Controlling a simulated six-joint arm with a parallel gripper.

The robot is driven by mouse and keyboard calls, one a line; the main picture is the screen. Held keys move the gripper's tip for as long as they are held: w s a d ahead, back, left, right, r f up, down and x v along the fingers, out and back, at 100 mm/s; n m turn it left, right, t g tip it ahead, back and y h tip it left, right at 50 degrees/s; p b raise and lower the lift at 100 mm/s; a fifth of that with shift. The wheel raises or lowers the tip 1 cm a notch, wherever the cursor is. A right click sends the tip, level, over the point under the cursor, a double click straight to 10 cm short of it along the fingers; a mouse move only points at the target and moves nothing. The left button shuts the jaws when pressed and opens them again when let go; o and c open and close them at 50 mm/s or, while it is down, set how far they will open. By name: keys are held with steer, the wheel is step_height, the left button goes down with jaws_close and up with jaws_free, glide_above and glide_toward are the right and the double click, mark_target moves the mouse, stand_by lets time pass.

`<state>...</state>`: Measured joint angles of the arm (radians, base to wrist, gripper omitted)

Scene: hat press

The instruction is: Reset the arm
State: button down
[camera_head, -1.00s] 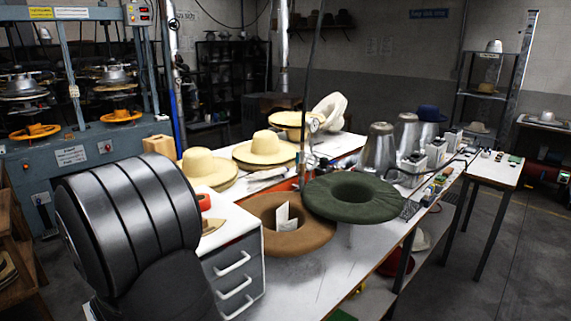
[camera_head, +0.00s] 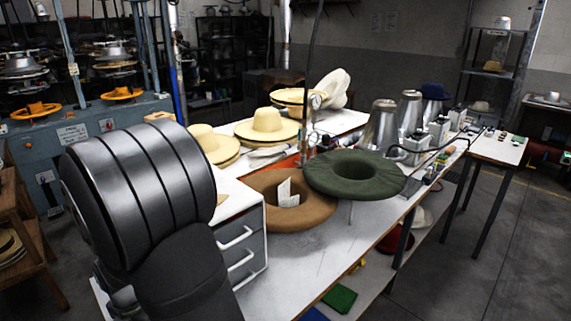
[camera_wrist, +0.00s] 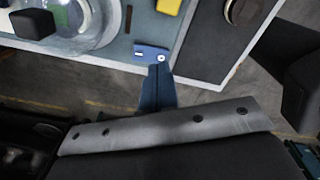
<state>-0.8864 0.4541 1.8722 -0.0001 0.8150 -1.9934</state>
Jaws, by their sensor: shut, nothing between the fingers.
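My own dark ribbed arm link fills the lower left of the head view. In the wrist view, a grey strip with several dark bolts (camera_wrist: 200,125) and a black surface fill the bottom.
A white worktable (camera_head: 310,255) holds a green felt hat (camera_head: 355,173), a brown felt hat (camera_head: 250,195), straw hats (camera_head: 268,125) and metal cones (camera_head: 383,125). A blue press (camera_head: 30,150) is at left.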

step_height(320, 180, up, 14)
steer(key=w+a+m+g+h, duration=0.1)
steer(key=w+a+m, duration=0.1)
steer(key=m, duration=0.3)
steer(key=shift+w+a+r+m, duration=0.25)
steer(key=shift+w+a+m, duration=0.1)
steer(key=shift+m, duration=0.05)
steer(key=shift+f, duration=0.1)
steer(key=s+d+f+n, duration=0.1)
steer(key=f+n, duration=0.1)
steer(key=f, duration=0.3)
steer(key=f+n, duration=0.2)
steer(key=f, duration=0.3)
steer(key=s+d+f+n+t+y, duration=0.1)
steer(key=f, duration=0.5)
steer(key=shift+s+d+f+n, duration=0.1)
steer(key=shift+s+d+n, duration=0.2)
steer(key=shift+n, duration=0.1)
